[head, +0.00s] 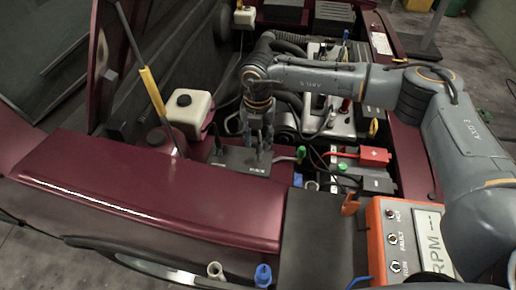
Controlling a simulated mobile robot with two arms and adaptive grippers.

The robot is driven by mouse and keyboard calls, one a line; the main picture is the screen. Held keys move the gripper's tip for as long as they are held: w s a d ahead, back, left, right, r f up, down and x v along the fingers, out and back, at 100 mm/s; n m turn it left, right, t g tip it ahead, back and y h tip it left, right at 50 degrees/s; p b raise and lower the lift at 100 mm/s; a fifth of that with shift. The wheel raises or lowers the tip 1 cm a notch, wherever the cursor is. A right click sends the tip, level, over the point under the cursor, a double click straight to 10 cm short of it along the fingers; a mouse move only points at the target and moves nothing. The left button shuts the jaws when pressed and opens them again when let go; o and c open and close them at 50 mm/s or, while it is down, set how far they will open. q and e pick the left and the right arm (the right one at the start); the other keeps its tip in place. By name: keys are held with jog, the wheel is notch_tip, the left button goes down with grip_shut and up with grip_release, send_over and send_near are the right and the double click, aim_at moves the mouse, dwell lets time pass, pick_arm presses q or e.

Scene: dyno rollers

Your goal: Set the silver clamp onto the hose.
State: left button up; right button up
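My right gripper (257,143) points down over a dark box (240,161) in the engine bay of a dark red car. Its fingertips are close to the top of the box. Whether the fingers are apart or closed on something is too small to tell. I cannot make out a silver clamp; it may be hidden at the fingers or among the engine parts. A grey hose (284,158) with a green end runs just right of the box. A black ribbed hose (290,37) lies farther back. Which is the task's hose is unclear. My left gripper is not in view.
A white reservoir (188,110) stands left of the gripper, by a yellow-sleeved prop rod (152,92). A red-topped battery (374,156) is to the right. An orange RPM meter box (404,238) stands at front right. The red fender (150,185) edges the bay.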

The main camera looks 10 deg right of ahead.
notch_tip(320, 180, up, 7)
jog(key=shift+f, duration=0.15)
jog(key=shift+s+f, duration=0.1)
jog(key=shift+f, duration=0.05)
dwell(0.5)
